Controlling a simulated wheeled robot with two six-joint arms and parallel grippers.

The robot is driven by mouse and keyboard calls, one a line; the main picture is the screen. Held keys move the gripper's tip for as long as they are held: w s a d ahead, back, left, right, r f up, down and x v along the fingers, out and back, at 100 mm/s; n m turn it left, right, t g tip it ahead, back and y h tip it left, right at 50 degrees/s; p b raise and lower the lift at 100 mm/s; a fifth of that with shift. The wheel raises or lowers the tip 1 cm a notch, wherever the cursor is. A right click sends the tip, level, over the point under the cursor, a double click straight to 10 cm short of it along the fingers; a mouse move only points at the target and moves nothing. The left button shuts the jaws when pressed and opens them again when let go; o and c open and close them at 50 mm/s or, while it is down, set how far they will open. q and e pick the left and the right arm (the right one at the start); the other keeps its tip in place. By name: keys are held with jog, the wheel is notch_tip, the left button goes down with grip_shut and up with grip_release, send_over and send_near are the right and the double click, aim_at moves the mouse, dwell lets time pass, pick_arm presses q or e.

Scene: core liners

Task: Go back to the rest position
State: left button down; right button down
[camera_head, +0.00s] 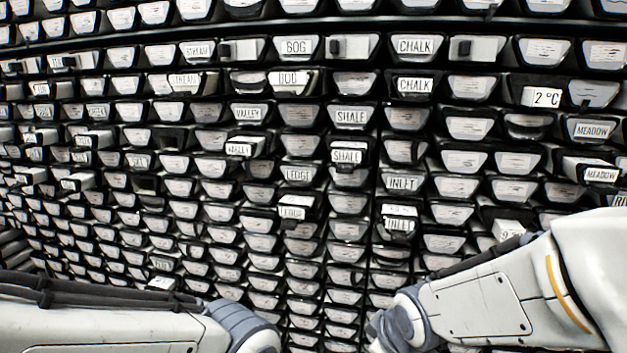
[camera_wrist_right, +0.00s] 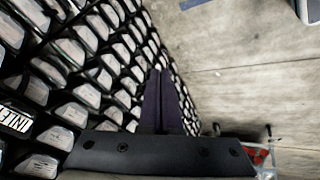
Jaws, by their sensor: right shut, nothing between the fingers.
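In the head view both my arms reach in low in front of a wall of labelled drawers. My right gripper (camera_wrist_right: 160,74) shows in the right wrist view. Its two dark fingers are together with nothing between them, pointing along the drawer wall and over the floor's edge. My left arm comes in at the lower left of the head view, and its gripper is out of the frame. The right gripper is also hidden in the head view, below the picture's edge.
Rows of trapezoid drawers (camera_head: 348,116) fill the head view. Some stick out, such as the SHALE (camera_head: 346,156) and LEDGE (camera_head: 291,212) drawers. In the right wrist view bare grey floor (camera_wrist_right: 240,80) lies to the right. A red and white object (camera_wrist_right: 258,155) stands at the lower right.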

jog(key=s+a+r+m+g, duration=0.1)
jog(key=s+a+g, duration=0.2)
jog(key=s, duration=0.6)
jog(key=s+a+m+g, duration=0.1)
jog(key=s+a+g, duration=0.15)
jog(key=s, duration=0.65)
notch_tip(320, 180, up, 26)
jog(key=p, duration=2.6)
jog(key=shift+w+a, duration=0.3)
jog(key=shift+r, duration=0.1)
